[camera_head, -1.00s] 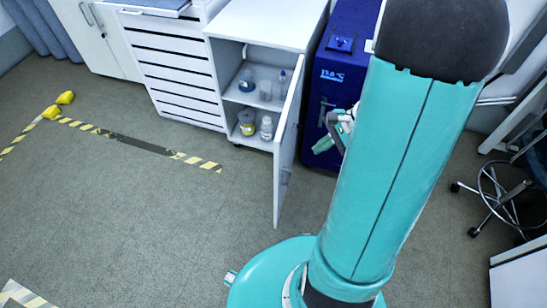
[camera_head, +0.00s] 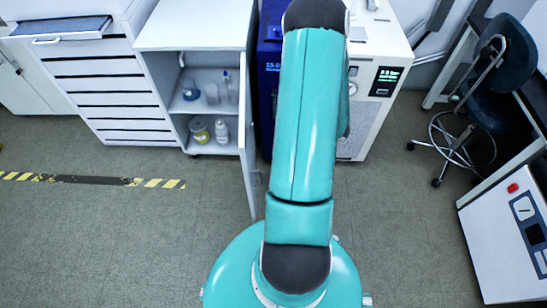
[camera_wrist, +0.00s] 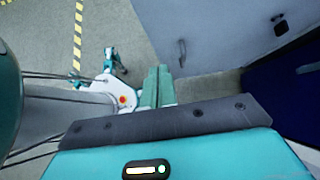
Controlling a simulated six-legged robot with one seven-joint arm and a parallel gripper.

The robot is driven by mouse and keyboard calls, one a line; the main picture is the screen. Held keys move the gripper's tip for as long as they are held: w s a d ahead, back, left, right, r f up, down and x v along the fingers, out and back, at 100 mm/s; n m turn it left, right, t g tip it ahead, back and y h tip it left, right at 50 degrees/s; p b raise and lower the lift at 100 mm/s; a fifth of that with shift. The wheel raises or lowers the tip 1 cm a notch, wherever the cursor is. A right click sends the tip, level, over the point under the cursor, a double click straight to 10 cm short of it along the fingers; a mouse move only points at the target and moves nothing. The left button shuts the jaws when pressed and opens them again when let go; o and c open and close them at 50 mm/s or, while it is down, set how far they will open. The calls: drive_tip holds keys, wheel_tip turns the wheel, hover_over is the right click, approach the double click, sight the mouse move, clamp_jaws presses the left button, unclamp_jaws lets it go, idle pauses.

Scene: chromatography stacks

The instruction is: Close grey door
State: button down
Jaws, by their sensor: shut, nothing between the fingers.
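The grey door (camera_head: 249,160) of the low cabinet (camera_head: 190,25) stands wide open, seen nearly edge-on in the head view, swung out toward me. In the wrist view its broad face (camera_wrist: 225,40) fills the upper right, with a dark handle (camera_wrist: 182,52) on it. My gripper (camera_wrist: 158,70) is shut and empty, its teal fingers together, pointing up the picture just left of and below the handle. I cannot tell whether it touches the door. In the head view my arm hides the gripper.
Bottles and jars (camera_head: 200,130) stand on the open cabinet's shelves. A blue unit (camera_head: 268,60) and a white instrument (camera_head: 375,80) stand right of the door. A drawer unit (camera_head: 110,95) is on the left. A wheeled chair (camera_head: 480,110) is at right. Floor left of the door is clear.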

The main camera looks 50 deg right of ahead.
drive_tip(key=w+a+f, duration=0.5)
drive_tip(key=w+a, duration=0.1)
drive_tip(key=shift+w+a+f, duration=0.15)
drive_tip(key=shift+w+f, duration=0.15)
drive_tip(key=shift+w, duration=0.05)
drive_tip(key=shift+w, duration=0.15)
